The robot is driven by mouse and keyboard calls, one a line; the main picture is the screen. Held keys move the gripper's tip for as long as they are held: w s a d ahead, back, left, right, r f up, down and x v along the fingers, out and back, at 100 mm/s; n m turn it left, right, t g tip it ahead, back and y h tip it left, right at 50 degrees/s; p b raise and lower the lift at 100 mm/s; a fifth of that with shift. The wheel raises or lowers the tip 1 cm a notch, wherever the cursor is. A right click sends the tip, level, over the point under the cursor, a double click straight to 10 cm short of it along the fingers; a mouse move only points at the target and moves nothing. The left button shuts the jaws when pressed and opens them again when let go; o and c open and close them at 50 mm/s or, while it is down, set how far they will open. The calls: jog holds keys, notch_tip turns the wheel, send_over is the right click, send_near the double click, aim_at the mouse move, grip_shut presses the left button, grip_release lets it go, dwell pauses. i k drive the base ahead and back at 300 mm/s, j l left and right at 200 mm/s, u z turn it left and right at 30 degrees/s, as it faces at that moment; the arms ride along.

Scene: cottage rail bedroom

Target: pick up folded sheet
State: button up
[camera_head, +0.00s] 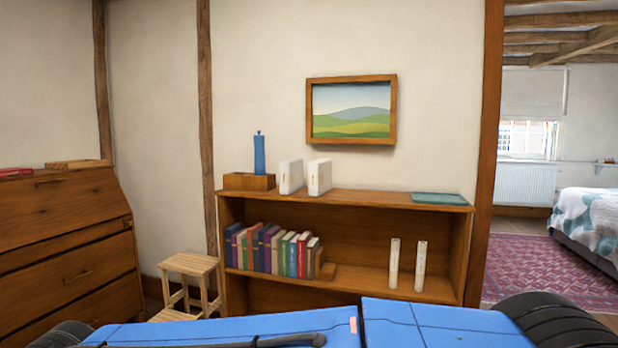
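A flat teal piece (440,199) lies on the right end of the wooden bookshelf's top (375,197). It looks thin and may be the folded sheet, but I cannot tell for sure from here. Two white upright block-like things stand on the same top left of its middle, the left one (291,177) and the right one (320,177); they may be books or folded cloth. My gripper is not in view. Blue parts of my own body fill the bottom edge.
A wooden box (249,182) with a blue bottle-like thing (259,153) stands at the top's left end. Books (270,250) and two white cylinders (407,264) fill part of the shelf below. A step stool (189,275) and dresser (68,248) stand left; a doorway opens right.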

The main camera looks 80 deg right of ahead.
aim_at(291, 170)
jog(key=k+l+z, duration=0.1)
jog(key=z, duration=0.3)
jog(key=k+l+z, duration=0.1)
jog(key=z, duration=0.35)
jog(key=k+l+z, duration=0.1)
jog(key=z, duration=0.3)
jog(key=l+z, duration=0.1)
jog(key=z, duration=1.4)
jog(key=i+j+z, duration=0.1)
jog(key=j+z, duration=0.2)
jog(key=z, duration=0.15)
jog(key=j+z, duration=0.7)
jog(key=z, duration=0.15)
jog(key=j+z, duration=0.45)
jog(key=l, duration=0.1)
